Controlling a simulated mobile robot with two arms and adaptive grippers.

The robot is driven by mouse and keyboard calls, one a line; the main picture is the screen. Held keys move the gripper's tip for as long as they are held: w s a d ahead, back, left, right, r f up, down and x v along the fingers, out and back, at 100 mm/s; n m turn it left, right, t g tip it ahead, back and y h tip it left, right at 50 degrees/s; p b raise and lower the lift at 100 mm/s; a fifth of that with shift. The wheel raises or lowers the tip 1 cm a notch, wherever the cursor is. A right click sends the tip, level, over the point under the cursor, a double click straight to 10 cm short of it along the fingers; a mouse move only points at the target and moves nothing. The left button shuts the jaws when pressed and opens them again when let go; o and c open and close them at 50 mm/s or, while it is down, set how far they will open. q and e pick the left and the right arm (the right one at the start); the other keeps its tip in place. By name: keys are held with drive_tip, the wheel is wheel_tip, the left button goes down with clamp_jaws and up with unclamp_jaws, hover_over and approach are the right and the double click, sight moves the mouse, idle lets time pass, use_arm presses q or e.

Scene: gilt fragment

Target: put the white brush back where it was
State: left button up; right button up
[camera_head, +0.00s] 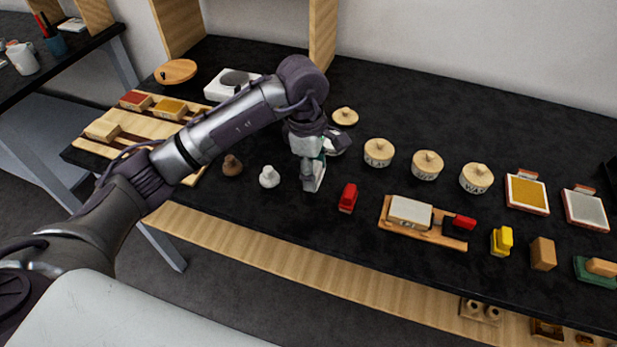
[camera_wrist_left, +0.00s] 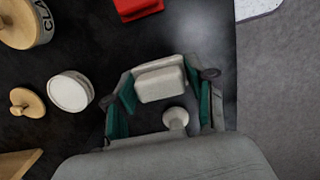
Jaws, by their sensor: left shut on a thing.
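The white brush (camera_wrist_left: 160,80) is a pale block between the green-padded fingers of my left gripper (camera_wrist_left: 163,98), which is shut on it. In the head view the left gripper (camera_head: 313,172) points down low over the black table (camera_head: 400,110), and its fingers hide much of the brush. I cannot tell whether the brush touches the table. A red brush (camera_head: 348,197) stands just right of the gripper. A white knobbed piece (camera_head: 269,177) stands to its left. My right gripper is not in view.
A brown knobbed piece (camera_head: 232,165) stands further left. Lidded wooden pots (camera_head: 378,152) line the area behind and right. A wooden tray (camera_head: 450,242) with a pale block (camera_head: 409,212) lies to the right, with a yellow brush (camera_head: 502,240) beyond. The table's front edge is close.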

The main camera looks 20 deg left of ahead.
sight(310, 193)
use_arm(q)
drive_tip(key=shift+w+a+f, duration=0.2)
drive_tip(key=shift+a+f, duration=0.25)
drive_tip(key=shift+a, duration=0.15)
wheel_tip(310, 193, down, 3)
drive_tip(key=shift+f+p, duration=0.15)
drive_tip(key=shift+p, duration=0.45)
drive_tip(key=shift+f, duration=0.3)
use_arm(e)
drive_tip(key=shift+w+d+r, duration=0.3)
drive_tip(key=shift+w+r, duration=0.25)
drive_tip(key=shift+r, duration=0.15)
use_arm(q)
drive_tip(key=shift+f, duration=0.2)
drive_tip(key=o, duration=1.1)
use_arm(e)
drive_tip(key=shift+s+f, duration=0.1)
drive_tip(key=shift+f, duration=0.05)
use_arm(q)
drive_tip(key=shift+r, duration=0.1)
